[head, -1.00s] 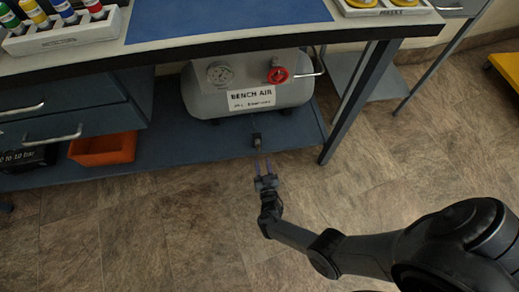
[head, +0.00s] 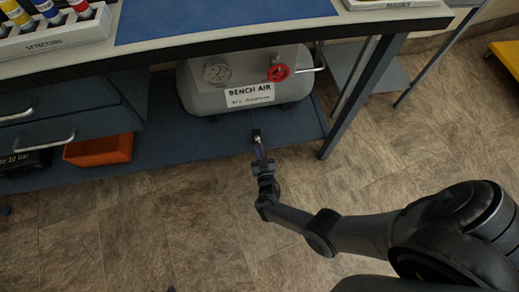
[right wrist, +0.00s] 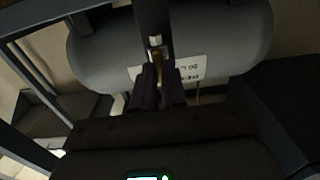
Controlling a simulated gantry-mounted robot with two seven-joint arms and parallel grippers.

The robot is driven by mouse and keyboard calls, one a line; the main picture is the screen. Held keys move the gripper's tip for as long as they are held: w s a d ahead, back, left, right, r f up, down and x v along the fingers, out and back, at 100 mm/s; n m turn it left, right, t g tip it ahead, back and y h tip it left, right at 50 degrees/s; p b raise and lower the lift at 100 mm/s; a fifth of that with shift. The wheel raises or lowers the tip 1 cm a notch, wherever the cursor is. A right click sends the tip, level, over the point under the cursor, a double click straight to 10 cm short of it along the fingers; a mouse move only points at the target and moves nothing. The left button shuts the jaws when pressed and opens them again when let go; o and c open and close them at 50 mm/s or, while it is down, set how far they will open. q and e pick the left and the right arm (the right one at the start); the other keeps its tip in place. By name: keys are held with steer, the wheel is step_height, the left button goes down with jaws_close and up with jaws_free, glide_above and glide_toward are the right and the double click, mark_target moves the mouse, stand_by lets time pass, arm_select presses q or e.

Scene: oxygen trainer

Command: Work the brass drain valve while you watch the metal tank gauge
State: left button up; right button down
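The metal tank (head: 250,92), labelled BENCH AIR, lies on the lower shelf under the bench. Its round gauge (head: 216,72) faces up on the left; the needle is too small to read. The brass drain valve (right wrist: 156,60) shows just beyond and between the fingertips in the right wrist view, in front of the tank (right wrist: 215,35). In the head view my right gripper (head: 260,152) reaches the small dark fitting (head: 256,134) at the shelf's front. Its fingers are close to the valve; whether they grip it is unclear. My left gripper is not recognisable.
A red handwheel (head: 278,73) sits on top of the tank. The blue lower shelf (head: 205,140) and a bench leg (head: 362,95) border the space. An orange bin (head: 98,151) stands at left. The floor in front is clear.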

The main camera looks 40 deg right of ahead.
steer(key=shift+n, duration=1.7)
steer(key=c, duration=1.2)
jaws_free()
steer(key=shift+w, duration=0.2)
steer(key=shift+s+a, duration=0.1)
steer(key=shift+s, duration=0.15)
